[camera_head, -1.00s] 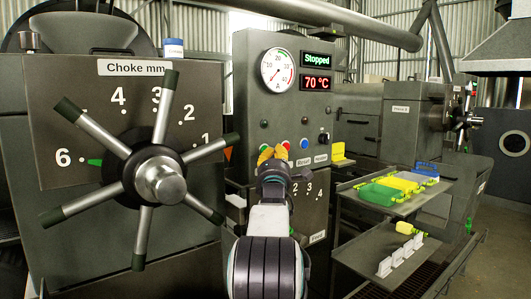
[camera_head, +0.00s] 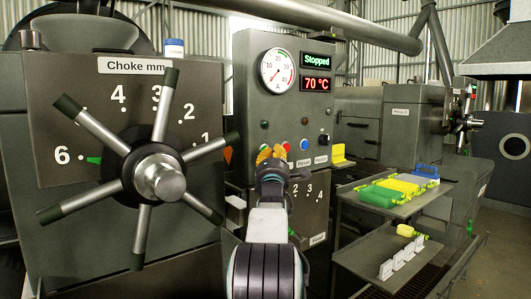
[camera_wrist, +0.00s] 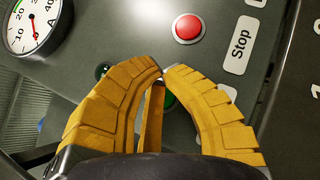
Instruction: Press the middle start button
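The grey control panel (camera_head: 249,92) stands ahead in the head view, with "Stopped" and "70 °C" displays. My gripper (camera_head: 265,151) is in front of its row of buttons and hides the left part. In the wrist view the yellow fingers of my gripper (camera_wrist: 162,73) meet at their tips, shut and empty. A green button (camera_wrist: 170,102) is partly hidden behind them. The red button (camera_wrist: 188,28) labelled "Stop" is clear, above the fingertips. I cannot tell if the fingers touch the panel.
The large spoked choke wheel (camera_head: 160,180) stands to the left. A blue button (camera_head: 304,145) and a black knob (camera_head: 324,139) are right of my gripper. Shelves with green and yellow items (camera_head: 378,196) stand at the right. A gauge (camera_wrist: 31,22) shows in the wrist view.

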